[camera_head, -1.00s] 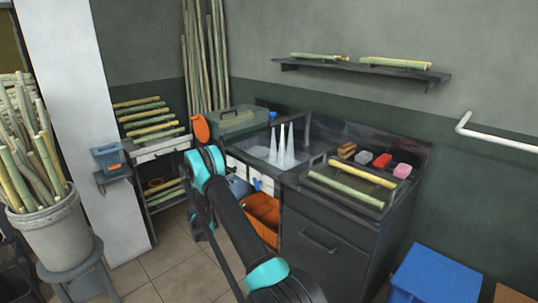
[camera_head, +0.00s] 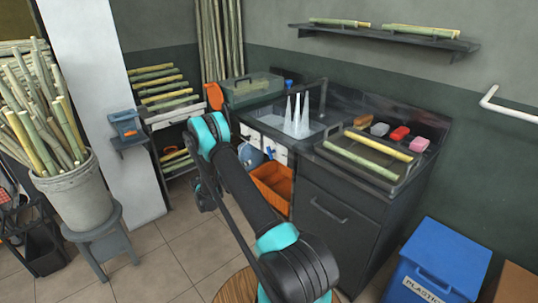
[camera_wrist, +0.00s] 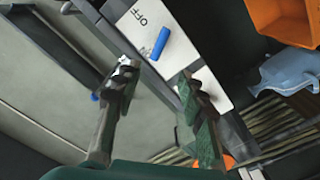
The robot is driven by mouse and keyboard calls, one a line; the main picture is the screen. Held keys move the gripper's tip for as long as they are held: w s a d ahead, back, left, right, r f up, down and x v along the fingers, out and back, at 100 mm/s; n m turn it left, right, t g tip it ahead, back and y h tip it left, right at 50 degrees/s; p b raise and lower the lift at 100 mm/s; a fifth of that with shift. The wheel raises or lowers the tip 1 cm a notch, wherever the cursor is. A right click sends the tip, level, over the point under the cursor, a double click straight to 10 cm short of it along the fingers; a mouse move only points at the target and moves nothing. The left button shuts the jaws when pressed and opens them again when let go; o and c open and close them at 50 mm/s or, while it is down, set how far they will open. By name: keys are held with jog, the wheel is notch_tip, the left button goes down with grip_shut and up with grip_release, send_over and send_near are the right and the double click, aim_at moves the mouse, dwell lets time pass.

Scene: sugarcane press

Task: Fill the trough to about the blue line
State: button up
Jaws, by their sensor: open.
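No blue line can be made out. Below its front is a white panel with a blue lever (camera_head: 268,153). In the wrist view the blue lever (camera_wrist: 161,43) sits beside the word OFF on the white plate (camera_wrist: 142,20). My gripper (camera_wrist: 157,73) is open and empty, its fingertips apart on either side just short of the lever. In the head view the gripper cannot be made out.
An orange crate (camera_head: 274,188) and a light blue vessel (camera_wrist: 285,70) are under the counter. A tray with cane (camera_head: 370,155) lies right of the trough. A bucket of cane (camera_head: 75,200) stands left, a blue bin (camera_head: 440,262) right.

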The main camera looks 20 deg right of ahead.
aim_at(269, 152)
jog(key=x, duration=1.6)
jog(key=shift+w+d, duration=0.15)
jog(key=shift+d, duration=0.25)
